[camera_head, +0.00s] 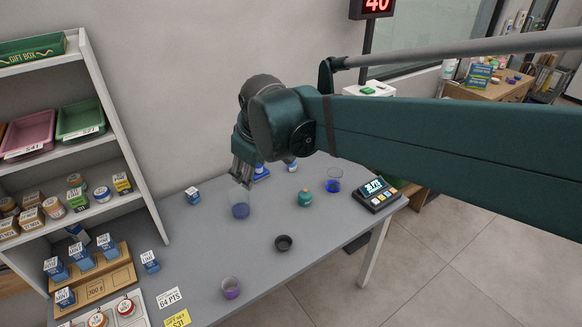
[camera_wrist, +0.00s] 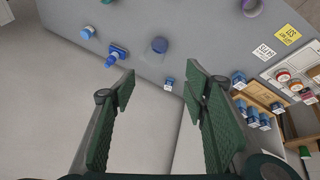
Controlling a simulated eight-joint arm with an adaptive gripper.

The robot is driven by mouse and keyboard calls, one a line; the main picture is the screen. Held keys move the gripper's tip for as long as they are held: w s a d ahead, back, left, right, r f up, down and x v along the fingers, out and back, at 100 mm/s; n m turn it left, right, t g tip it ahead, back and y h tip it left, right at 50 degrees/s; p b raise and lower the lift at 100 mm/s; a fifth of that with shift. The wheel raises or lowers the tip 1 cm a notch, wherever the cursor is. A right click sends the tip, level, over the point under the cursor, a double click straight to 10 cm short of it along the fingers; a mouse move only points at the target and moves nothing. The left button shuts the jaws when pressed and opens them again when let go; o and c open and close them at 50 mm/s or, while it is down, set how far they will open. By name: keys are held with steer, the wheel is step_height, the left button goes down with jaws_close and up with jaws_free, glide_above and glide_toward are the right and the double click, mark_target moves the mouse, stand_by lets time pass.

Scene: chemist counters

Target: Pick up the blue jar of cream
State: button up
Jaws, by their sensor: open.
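My gripper (camera_head: 241,181) is open and points down above the grey counter, over a clear cup with blue-violet contents (camera_head: 240,210). In the wrist view, my gripper (camera_wrist: 160,90) has its fingers spread with nothing held between them. A small round jar with a blue lid or band (camera_head: 102,194) stands on the left shelf, beside a green jar and a yellow box. It looks like the blue jar of cream, but it is too small to be sure. It is well to the left of my gripper, and I cannot make it out in the wrist view.
A glass with blue contents (camera_head: 333,186), a teal bottle (camera_head: 304,198), a dark bowl (camera_head: 283,243) and a purple cup (camera_head: 231,288) stand on the counter.

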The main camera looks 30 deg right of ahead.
steer(key=w+d+f+n+g, duration=0.1)
steer(key=w+d+f+n, duration=0.2)
steer(key=w+d, duration=0.65)
steer(key=w+d+f+n+g, duration=0.2)
steer(key=w+d+f+n, duration=0.3)
steer(key=w, duration=0.7)
steer(key=w+d+f+n, duration=0.2)
steer(key=w+d+f, duration=0.2)
steer(key=d+f, duration=0.2)
steer(key=w+d+f+n+g+p, duration=0.1)
steer(key=w+d+f+n, duration=0.1)
steer(key=w+d+f, duration=0.2)
steer(key=w+d+f+n+g, duration=0.1)
steer(key=w+d+f, duration=0.3)
steer(key=d+f, duration=0.4)
steer(key=shift+w+d+f+n+h+p, duration=0.1)
steer(key=shift+d+f+n+h+p, duration=0.1)
steer(key=shift+d, duration=0.25)
steer(key=shift+w+d+f+n+h+p, duration=0.1)
steer(key=shift+d+n+h, duration=0.1)
steer(key=shift+d, duration=0.25)
steer(key=shift+w+d+f, duration=0.1)
steer(key=shift+d+f, duration=0.35)
steer(key=shift+f, duration=0.1)
steer(key=shift+d+f, duration=0.15)
steer(key=shift+f, duration=1.1)
steer(key=shift+f, duration=0.1)
